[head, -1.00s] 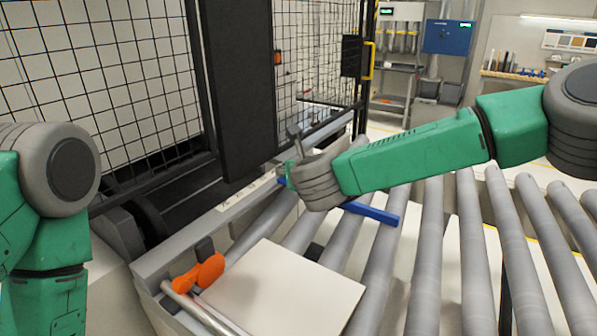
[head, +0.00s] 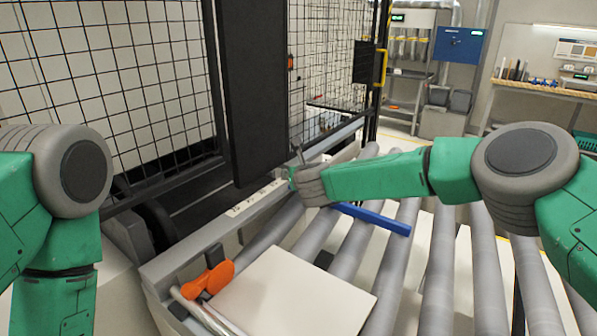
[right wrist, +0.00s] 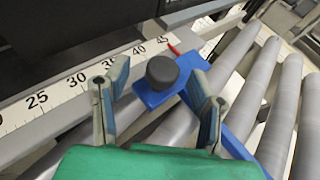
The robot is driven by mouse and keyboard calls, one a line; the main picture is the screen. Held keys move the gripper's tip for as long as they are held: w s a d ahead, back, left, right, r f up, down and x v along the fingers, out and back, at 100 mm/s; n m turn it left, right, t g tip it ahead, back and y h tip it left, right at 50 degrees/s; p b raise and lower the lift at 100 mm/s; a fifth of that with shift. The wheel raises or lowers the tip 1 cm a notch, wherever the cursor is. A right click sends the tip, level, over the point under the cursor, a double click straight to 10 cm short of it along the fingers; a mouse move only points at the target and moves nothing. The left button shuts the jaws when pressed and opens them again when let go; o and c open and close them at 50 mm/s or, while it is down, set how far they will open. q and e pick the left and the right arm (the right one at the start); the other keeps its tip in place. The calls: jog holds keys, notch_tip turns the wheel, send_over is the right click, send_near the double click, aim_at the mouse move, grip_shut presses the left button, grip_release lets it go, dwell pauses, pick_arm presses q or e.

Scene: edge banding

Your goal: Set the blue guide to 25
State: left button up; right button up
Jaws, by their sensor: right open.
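The blue guide (head: 375,218) is a long bar lying across the rollers in the head view. In the right wrist view its blue block (right wrist: 160,93) sits at the scale rail, with a dark round knob (right wrist: 162,72) on top. A red pointer (right wrist: 174,49) on it stands at the scale just past the 45 mark. The printed scale (right wrist: 75,82) shows 25 to the left. My right gripper (right wrist: 157,82) is open, its fingers on either side of the knob and apart from it in the picture. My left gripper is out of view.
A white panel (head: 294,294) lies on the rollers near an orange handle (head: 219,278) at the front. A dark post (head: 250,95) and mesh fence (head: 90,75) stand behind the rail. The rollers right of the blue bar are clear.

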jog(key=shift+a+x, duration=0.2)
jog(key=shift+x, duration=0.7)
jog(key=shift+w+d+f, duration=0.15)
jog(key=shift+w, duration=0.3)
jog(key=shift+d, duration=0.35)
jog(key=shift+a, duration=0.2)
jog(key=c, duration=1.1)
jog(key=shift+s+a, duration=0.1)
jog(key=shift+a, duration=0.15)
grip_shut()
